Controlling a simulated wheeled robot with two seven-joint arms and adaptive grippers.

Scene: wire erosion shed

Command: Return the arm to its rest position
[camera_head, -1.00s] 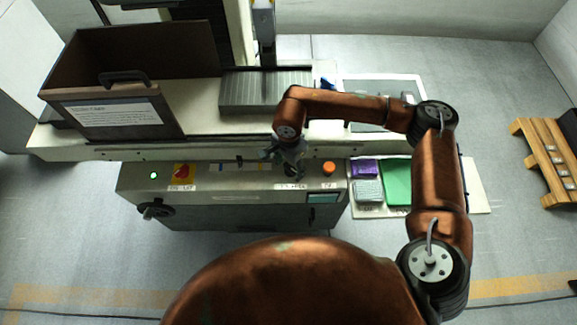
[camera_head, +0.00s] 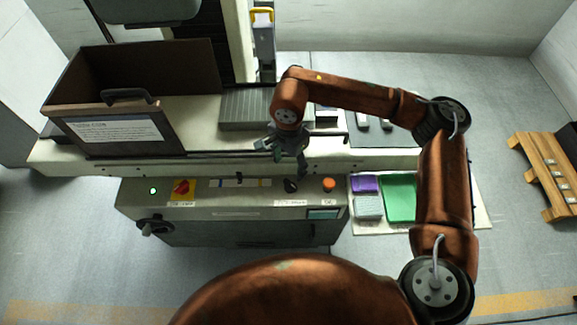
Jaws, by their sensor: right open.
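My right arm reaches in from the lower right in bent copper-coloured links. My right gripper (camera_head: 284,160) hangs at its end, pointing down above the front edge of the machine table. Its fingers are apart and hold nothing. Just below it, on the control panel (camera_head: 235,200), is a black rotary knob (camera_head: 291,185), with a visible gap between them. My left gripper is out of view.
The panel also has a red switch on yellow (camera_head: 181,188) and an orange button (camera_head: 328,184). A brown open box (camera_head: 120,130) stands on the machine's left. A side board holds a green tray (camera_head: 401,203) and purple block (camera_head: 364,183). A wooden pallet (camera_head: 545,170) lies far right.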

